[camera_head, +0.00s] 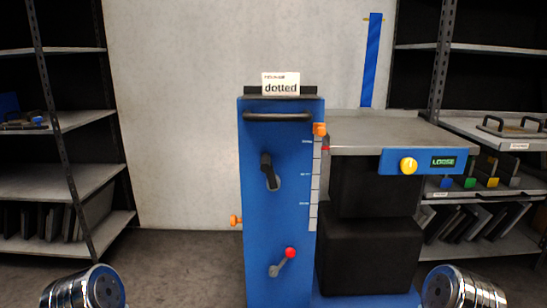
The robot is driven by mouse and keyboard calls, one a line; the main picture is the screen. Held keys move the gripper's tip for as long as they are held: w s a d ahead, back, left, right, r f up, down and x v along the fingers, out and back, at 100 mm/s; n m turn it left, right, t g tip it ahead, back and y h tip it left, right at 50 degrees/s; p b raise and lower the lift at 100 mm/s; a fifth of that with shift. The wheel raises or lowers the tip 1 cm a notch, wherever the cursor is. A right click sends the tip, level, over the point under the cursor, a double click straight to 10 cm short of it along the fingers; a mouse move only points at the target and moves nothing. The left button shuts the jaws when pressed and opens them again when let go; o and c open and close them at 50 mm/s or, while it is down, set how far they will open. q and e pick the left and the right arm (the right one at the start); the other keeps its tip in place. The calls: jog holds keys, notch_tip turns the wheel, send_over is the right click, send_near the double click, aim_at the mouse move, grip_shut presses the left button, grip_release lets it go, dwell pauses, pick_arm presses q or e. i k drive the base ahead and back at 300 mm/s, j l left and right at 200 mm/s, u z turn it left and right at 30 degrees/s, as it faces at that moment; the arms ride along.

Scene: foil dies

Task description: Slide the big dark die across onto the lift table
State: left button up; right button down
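The lift table has a bare grey top (375,128) over black bellows-like blocks (368,250). Its blue front panel (388,163) carries a yellow knob and a display reading LOOSE. A blue column (262,200) stands at its left, with a bar handle, two levers and a height scale. A flat plate with dark handles (513,125) lies on the right shelf, beside the table top and partly cut off by the picture edge. I cannot tell whether it is the big dark die. Chrome parts of my arms show in both bottom corners. Both grippers are out of view.
A card reading "dotted" (281,84) stands on the column. The right rack (468,127) holds upright plates with coloured tabs lower down. The left rack (65,120) holds handled items and upright dark plates. Bare floor (180,262) lies between the left rack and column.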

aim_at(501, 131)
jog(key=z, duration=1.1)
